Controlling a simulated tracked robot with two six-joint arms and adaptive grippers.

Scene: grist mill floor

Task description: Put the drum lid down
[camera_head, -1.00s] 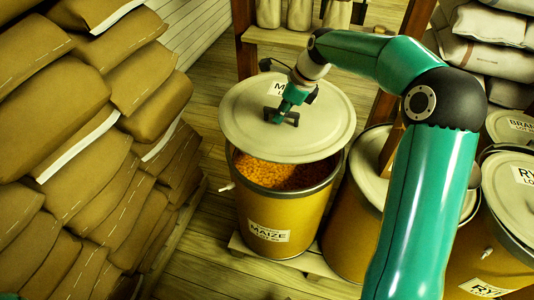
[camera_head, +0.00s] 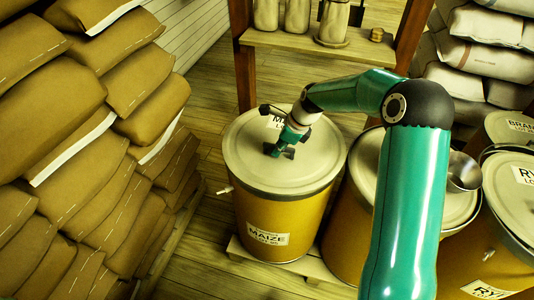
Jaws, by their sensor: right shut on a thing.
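The drum lid (camera_head: 250,150) is a pale round disc with a label near its back edge. It lies flat over the mouth of the yellow drum marked MAIZE (camera_head: 305,215) and hides the grain inside. No gap shows along the front rim. My right gripper (camera_head: 282,150) is on the middle of the lid, shut on its dark handle. The jaws hide part of the handle. My left gripper is not in view.
Another yellow drum stands close on the right, partly behind my arm, with a metal scoop or cup (camera_head: 463,171) on its lid. Drums marked RYE (camera_head: 515,205) stand further right. Brown sacks (camera_head: 60,120) are piled at left. A wooden shelf (camera_head: 300,40) with small sacks is behind.

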